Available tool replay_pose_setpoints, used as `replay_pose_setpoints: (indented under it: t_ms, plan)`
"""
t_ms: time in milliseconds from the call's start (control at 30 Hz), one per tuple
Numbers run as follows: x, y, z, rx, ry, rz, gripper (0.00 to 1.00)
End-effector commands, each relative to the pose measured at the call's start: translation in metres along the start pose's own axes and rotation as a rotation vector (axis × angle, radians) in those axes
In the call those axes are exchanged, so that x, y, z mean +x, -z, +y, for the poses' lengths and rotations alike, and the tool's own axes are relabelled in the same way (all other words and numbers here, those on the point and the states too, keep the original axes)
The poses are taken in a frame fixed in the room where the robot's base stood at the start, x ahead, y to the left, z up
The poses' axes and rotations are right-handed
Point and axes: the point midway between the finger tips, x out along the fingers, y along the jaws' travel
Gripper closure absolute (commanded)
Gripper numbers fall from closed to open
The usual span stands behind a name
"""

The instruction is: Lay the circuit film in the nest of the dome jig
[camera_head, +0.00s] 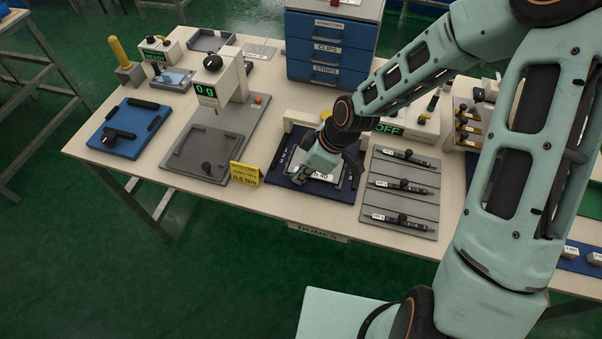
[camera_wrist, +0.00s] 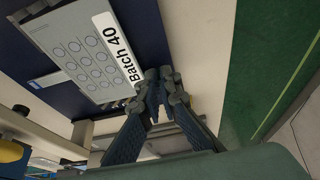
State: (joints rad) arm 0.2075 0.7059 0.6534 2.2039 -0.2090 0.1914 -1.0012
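The circuit film (camera_wrist: 88,58), a pale sheet with rows of circles and a white "Batch 40" label, shows in the wrist view over a dark blue plate (camera_wrist: 140,30), which appears to be the dome jig. In the head view the jig (camera_head: 292,160) is dark blue, with my gripper (camera_head: 322,165) low over it, partly hiding the film. In the wrist view my gripper's fingertips (camera_wrist: 160,88) are close together beside the label's end. I cannot tell whether a film edge is between them, or whether the film is fully seated.
A grey board with several black-knobbed strips (camera_head: 402,190) lies right of the jig. A blue drawer cabinet (camera_head: 330,48) stands behind. The table's front edge is close in front of the jig.

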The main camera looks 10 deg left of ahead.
Motion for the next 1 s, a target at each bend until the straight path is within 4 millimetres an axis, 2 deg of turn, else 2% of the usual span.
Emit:
replay_pose_setpoints:
  t_ms: [833, 867, 1000]
  plan:
    - [0.0071, -0.003, -0.0001, 0.0, 0.0, 0.0, 1.0]
    - [0.0071, -0.003, -0.0001, 0.0, 0.0, 0.0, 0.93]
    - [0.007, -0.003, -0.0001, 0.0, 0.0, 0.0, 0.78]
